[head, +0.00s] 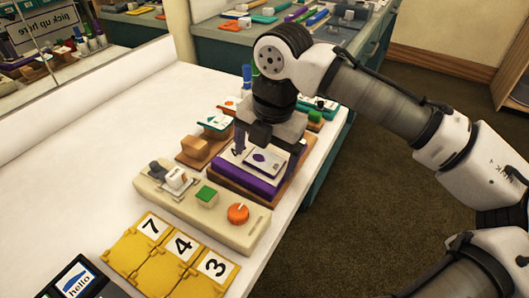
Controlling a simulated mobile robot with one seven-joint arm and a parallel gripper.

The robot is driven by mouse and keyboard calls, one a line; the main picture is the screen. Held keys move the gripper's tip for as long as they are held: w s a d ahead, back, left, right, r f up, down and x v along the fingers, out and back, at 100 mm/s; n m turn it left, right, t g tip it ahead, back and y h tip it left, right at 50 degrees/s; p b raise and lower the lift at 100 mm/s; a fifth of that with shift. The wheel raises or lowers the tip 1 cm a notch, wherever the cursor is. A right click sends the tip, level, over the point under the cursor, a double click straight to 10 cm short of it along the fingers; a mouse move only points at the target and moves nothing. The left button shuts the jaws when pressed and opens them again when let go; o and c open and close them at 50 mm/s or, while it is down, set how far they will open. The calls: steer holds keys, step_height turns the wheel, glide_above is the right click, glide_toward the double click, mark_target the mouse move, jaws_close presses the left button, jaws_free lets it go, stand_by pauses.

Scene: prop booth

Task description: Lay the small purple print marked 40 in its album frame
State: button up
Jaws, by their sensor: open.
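A small white print (262,161) with a purple mark lies low over a purple-edged album (243,185) on a wooden base, at the right side of the white table. My gripper (268,153) points down over the album with its jaws apart, one finger to either side of the print. I cannot tell whether the print lies flat inside a frame or on top of it. The number 40 is too small to read. The gripper body hides the back of the album.
A beige panel (190,208) with an orange knob (238,213) stands in front of the album. A wooden block (195,147) and a teal-and-white card (215,122) stand to its left. Yellow number cards (165,262) lie in front. The table's left (75,165) is clear.

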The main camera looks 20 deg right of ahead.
step_height(320, 180, up, 13)
steer(key=s+d+p, duration=0.1)
steer(key=p, duration=0.1)
steer(key=shift+s+d+r, duration=0.15)
steer(key=shift+s, duration=0.05)
